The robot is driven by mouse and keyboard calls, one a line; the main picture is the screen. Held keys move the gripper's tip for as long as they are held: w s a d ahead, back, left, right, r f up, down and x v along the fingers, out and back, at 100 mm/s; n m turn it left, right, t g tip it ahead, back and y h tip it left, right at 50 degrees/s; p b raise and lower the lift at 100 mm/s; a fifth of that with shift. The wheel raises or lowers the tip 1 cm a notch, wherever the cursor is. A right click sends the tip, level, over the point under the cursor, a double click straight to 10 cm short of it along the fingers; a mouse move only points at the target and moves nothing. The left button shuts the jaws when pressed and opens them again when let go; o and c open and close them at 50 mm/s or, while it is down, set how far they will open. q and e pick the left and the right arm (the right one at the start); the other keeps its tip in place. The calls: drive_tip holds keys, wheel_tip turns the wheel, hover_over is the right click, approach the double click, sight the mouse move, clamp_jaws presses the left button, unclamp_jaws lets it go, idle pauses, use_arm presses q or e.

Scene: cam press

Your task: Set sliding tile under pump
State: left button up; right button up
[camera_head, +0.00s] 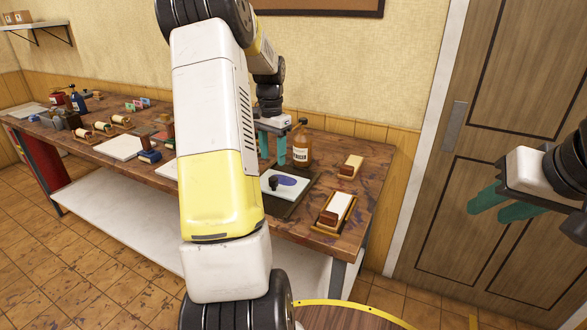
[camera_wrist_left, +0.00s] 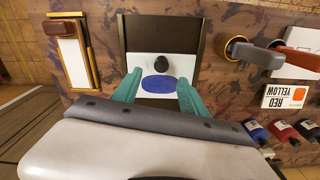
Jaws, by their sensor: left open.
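The white sliding tile (camera_head: 292,178) has a blue oval and a black knob. It lies on a dark board (camera_head: 296,203) near the right end of the workbench; the left wrist view shows the tile (camera_wrist_left: 180,66) and board (camera_wrist_left: 160,35) from above. My left gripper (camera_head: 272,162) is open and empty, pointing down over the tile. In the left wrist view its fingers (camera_wrist_left: 159,80) flank the blue oval; contact cannot be told. A brown bottle with a dark top (camera_head: 303,150), possibly the pump, stands behind the tile. My right gripper (camera_head: 495,205) is open and empty, away from the bench.
A brown-and-white block in a yellow tray (camera_head: 320,228) sits right of the board, with another block (camera_head: 351,166) behind it. A door (camera_head: 510,90) stands at the right.

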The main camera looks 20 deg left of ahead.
sight(273, 178)
use_arm(q)
drive_tip(key=shift+w+a+f, duration=0.1)
drive_tip(key=shift+a+f, duration=0.1)
drive_tip(key=shift+f, duration=0.2)
wheel_tip(273, 178, down, 7)
drive_tip(key=shift+f, duration=0.2)
clamp_jaws()
idle(1.3)
